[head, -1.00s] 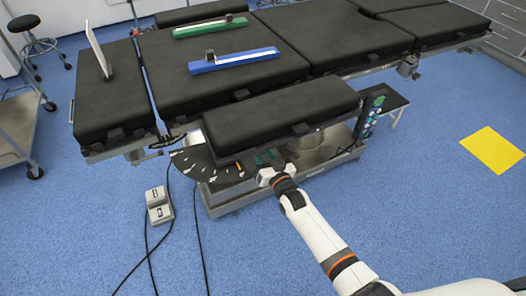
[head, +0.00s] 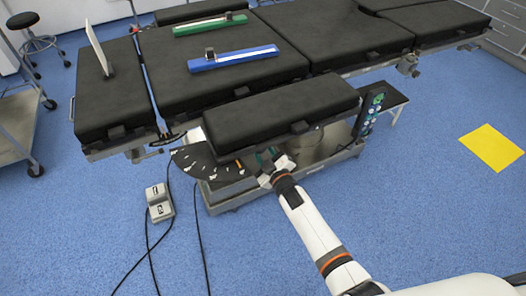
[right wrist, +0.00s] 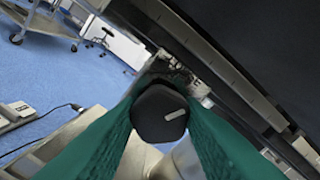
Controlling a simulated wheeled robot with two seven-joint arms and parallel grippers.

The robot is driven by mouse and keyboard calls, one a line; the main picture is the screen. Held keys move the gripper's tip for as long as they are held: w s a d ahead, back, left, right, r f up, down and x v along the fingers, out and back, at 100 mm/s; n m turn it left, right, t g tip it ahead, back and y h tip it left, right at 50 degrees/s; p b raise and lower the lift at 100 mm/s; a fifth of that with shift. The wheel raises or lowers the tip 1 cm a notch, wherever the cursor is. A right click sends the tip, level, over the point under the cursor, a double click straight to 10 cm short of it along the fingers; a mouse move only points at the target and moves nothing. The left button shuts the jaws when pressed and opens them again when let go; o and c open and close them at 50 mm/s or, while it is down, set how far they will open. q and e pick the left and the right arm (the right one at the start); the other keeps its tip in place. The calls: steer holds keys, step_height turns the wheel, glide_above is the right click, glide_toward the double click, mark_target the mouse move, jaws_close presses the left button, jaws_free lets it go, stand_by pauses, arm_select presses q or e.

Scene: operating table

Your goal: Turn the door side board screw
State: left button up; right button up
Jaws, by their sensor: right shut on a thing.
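The door side board (head: 280,110) is a black padded board along the near side of the operating table. Its screw is a dark faceted knob (right wrist: 160,113) with a pale mark on its face, seen in the right wrist view. The green fingers of my right gripper (right wrist: 158,118) lie on both sides of the knob and are shut on it. In the head view my right gripper (head: 267,160) is under the near edge of the side board, where the knob is hidden. My left gripper is not in view.
The operating table (head: 230,75) carries a blue bar (head: 235,59) and a green bar (head: 210,25). A dark fan-shaped plate (head: 200,162) is left of my gripper. A foot pedal (head: 159,203) with cables lies on the floor. Floor at the right is clear around a yellow sheet (head: 492,147).

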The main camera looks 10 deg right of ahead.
steer(key=shift+f+n+b, duration=0.15)
steer(key=shift+n+b, duration=0.3)
steer(key=shift+n, duration=2.25)
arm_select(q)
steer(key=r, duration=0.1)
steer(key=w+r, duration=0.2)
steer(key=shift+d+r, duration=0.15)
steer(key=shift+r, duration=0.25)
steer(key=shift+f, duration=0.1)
arm_select(e)
steer(key=o, duration=1)
